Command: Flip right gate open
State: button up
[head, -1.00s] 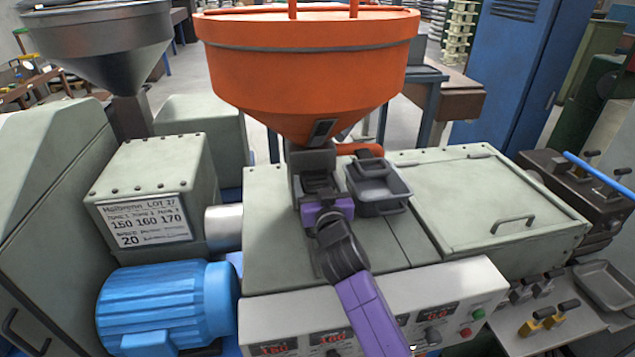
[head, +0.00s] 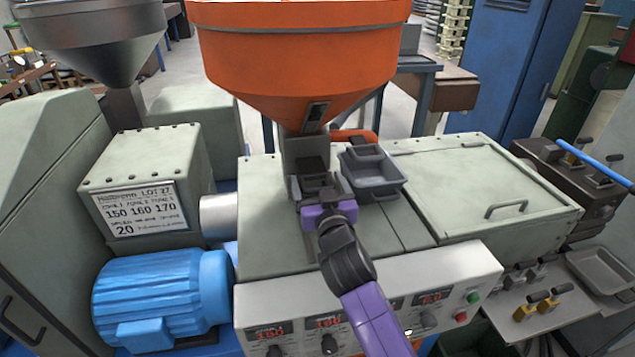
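No part is plainly marked as the right gate. A pale green flat lid (head: 480,190) with a bar handle lies closed on the right of the machine top. An orange hopper (head: 300,60) stands over a dark throat block (head: 306,150), with a dark slotted plate (head: 316,116) on its lower cone. An orange-red bar (head: 352,135) shows behind the throat. My gripper (head: 319,186), on a purple and black wrist, points away from me at the foot of the throat. Its fingertips blend with dark parts there, so opening and contact are unclear.
A grey tray (head: 373,175) sits close right of my gripper. A control panel (head: 370,300) with knobs and displays runs along the front, under my arm. A blue motor (head: 160,300) and a labelled box (head: 145,180) are at left. The machine top right of the tray is clear.

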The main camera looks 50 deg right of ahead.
jog(key=b+v, duration=0.2)
jog(key=v, duration=0.5)
jog(key=shift+s+a, duration=0.25)
jog(key=shift+s, duration=0.05)
dwell(0.4)
jog(key=s+a+f+n+t+y, duration=0.35)
jog(key=s+a+n+y, duration=0.25)
jog(key=s+a, duration=0.55)
jog(key=s+a+f+g+y, duration=0.2)
jog(key=s+a+f, duration=0.1)
jog(key=s, duration=0.7)
jog(key=s+a+f+g+y, duration=0.1)
jog(key=s+a, duration=0.4)
jog(key=s, duration=0.5)
notch_tip(320, 180, down, 2)
jog(key=shift+s+a+f+n+g+y, duration=0.1)
jog(key=shift+s+a+n+g+y, duration=0.2)
jog(key=shift+a+n+g+y, duration=0.15)
